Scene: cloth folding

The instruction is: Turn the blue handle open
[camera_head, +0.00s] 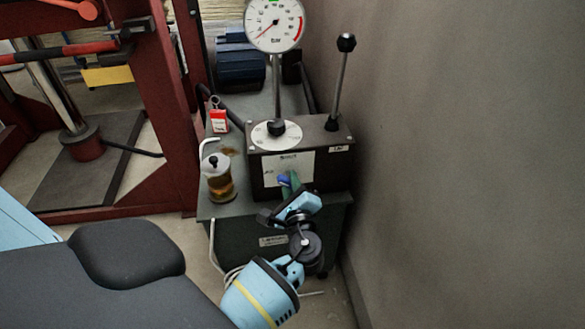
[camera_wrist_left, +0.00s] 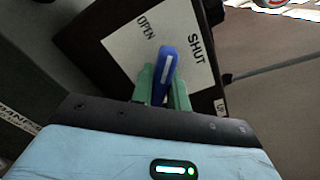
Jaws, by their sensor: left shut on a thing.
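The blue handle (camera_wrist_left: 164,76) sits in front of a white label plate (camera_wrist_left: 185,25) marked OPEN and SHUT on a dark box. In the left wrist view it lies between the green fingers of my left gripper (camera_wrist_left: 162,86), which is shut on it. In the head view my left gripper (camera_head: 290,184) reaches the front of the dark box (camera_head: 325,165), and only a small blue bit of the handle shows, the rest hidden by the gripper. My right gripper is not in view.
A pressure gauge (camera_head: 274,22) and a black-knobbed lever (camera_head: 341,75) rise from the box. A glass jar (camera_head: 218,178) and a small red-and-white container (camera_head: 219,119) stand to the left. A wall (camera_head: 450,150) is close on the right, and a red press frame (camera_head: 165,110) stands left.

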